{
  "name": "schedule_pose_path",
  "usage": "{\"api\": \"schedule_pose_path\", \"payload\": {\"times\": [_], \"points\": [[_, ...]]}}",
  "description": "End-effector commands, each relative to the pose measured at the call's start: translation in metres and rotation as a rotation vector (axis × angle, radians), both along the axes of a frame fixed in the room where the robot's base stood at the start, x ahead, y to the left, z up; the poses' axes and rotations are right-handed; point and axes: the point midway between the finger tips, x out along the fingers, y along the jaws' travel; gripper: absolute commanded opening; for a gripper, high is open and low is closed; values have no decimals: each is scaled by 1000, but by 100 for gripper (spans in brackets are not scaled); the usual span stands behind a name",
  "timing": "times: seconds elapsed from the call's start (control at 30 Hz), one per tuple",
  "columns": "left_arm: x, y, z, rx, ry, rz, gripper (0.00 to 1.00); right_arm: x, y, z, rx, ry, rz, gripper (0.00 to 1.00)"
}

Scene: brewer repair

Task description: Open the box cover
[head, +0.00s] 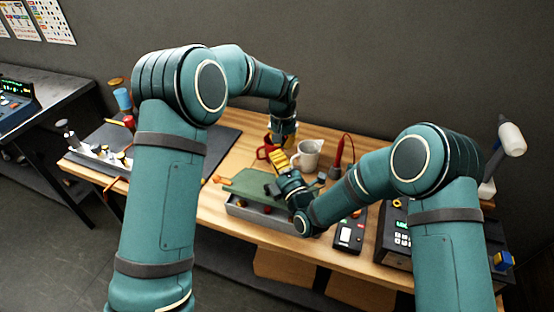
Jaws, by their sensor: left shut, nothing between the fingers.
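The box (250,213) is a grey, shallow container near the front edge of the wooden table. Its green cover (246,182) sits above it, tilted, with a gap at the front where small red and yellow items show. My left gripper (277,143) points down behind the cover, next to the red mug; it is shut and empty, its tips partly hidden. My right gripper (281,163) reaches over the right part of the box with its wrist beside the cover. Whether its fingers are open, or touch the cover, is too small to tell.
A red mug (265,151) and a white mug (307,155) stand behind the box. A red-handled tool (339,152) stands to the right. A small meter (350,233) and a dark device (393,238) lie right. A dark mat (218,143) with parts lies left.

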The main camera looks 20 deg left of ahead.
Motion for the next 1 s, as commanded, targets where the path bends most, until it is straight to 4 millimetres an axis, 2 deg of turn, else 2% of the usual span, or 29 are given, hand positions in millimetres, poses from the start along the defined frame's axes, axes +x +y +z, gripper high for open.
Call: {"api": "schedule_pose_path", "payload": {"times": [0.33, 0.37, 0.5, 0.53, 0.87, 1.0], "points": [[0, 0, 0, 0, 0, 0, 0, 0, 0, 0, 0, 0, 0, 0], [0, 0, 0, 0, 0, 0, 4, 0, 0, 0, 0, 0, 0, 0], [0, 0, 0, 0, 0, 0, 53, 0, 0, 0, 0, 0, 0, 0], [0, 0, 0, 0, 0, 0, 57, 0, 0, 0, 0, 0, 0, 0], [0, 0, 2, 0, -1, 0, 57, 0, 0, 0, 0, 0, 0, 0], [-1, 0, 15, 0, -2, 0, 57, 0, 0, 0, 0, 0, 0, 0]]}}
